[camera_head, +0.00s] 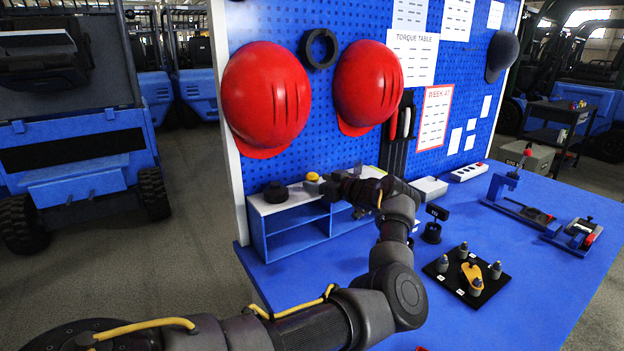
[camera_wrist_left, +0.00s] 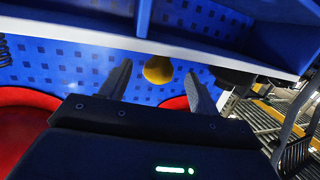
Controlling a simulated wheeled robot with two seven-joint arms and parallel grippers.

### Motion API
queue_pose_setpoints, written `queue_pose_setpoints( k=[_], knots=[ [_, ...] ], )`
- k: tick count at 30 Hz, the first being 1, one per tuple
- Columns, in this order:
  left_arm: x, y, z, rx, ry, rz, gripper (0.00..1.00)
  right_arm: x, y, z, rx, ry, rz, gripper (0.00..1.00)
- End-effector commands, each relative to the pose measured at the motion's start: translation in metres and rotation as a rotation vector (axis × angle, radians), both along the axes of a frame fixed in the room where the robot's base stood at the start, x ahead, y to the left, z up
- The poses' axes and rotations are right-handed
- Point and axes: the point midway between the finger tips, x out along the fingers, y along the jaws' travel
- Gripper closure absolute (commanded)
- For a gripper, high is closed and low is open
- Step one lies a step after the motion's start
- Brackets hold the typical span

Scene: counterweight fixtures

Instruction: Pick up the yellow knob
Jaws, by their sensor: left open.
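The yellow knob (camera_head: 312,177) sits on the white top of a small blue shelf unit (camera_head: 291,211), and in the left wrist view the yellow knob (camera_wrist_left: 158,70) shows between the fingers. My left gripper (camera_head: 326,183) is at the shelf top, just right of the knob in the head view. Its fingers (camera_wrist_left: 158,76) are open, one on each side of the knob in the wrist view. I cannot tell whether either finger touches it. My right gripper is not in view.
A black round knob (camera_head: 275,192) stands on the same shelf top, left of the yellow one. A blue pegboard with red helmets (camera_head: 266,97) rises behind. A black plate with several weights (camera_head: 466,272) and a clamp fixture (camera_head: 519,205) stand on the blue table (camera_head: 520,310).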

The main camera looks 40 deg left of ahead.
Motion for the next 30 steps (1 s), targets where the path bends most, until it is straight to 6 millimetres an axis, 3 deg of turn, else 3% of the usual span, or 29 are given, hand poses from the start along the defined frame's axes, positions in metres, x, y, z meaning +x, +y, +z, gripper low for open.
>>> queue_pose_setpoints(
  k=[6, 14, 24, 30],
  knots=[
    [0.003, 0.032, -0.003, 0.0, -0.001, 0.002, 0.38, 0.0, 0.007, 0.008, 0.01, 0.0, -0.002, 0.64],
    [0.004, 0.036, -0.005, 0.0, -0.001, 0.0, 0.38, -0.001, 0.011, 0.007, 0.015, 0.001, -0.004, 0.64],
    [0.004, 0.036, -0.005, 0.0, -0.001, 0.0, 0.83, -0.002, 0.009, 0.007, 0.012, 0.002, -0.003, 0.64],
    [0.004, 0.036, -0.005, 0.0, -0.001, 0.0, 0.86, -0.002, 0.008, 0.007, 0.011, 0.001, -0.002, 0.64]
  ],
)
